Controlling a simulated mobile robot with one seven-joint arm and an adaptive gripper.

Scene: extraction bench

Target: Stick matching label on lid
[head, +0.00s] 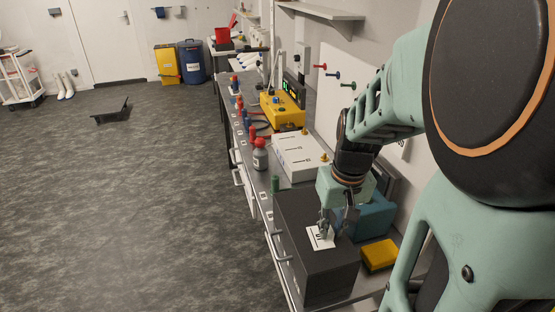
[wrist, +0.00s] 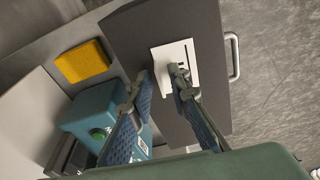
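A white label (head: 319,239) with black print lies on top of a dark grey box (head: 295,215) on the bench. It also shows in the wrist view (wrist: 184,58), lying flat on the dark surface (wrist: 150,27). My gripper (head: 337,222) is over the label and points down at it. In the wrist view the two fingers of my gripper (wrist: 160,78) are spread, with the label's near part between and just beyond the tips. Nothing is held. I cannot tell whether a fingertip touches the label. A white box (head: 298,155) with small dark markings stands farther along the bench.
A teal case (head: 375,218) and a yellow block (head: 380,254) sit close beside the dark box, toward the wall. A yellow instrument (head: 283,110) stands farther back.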

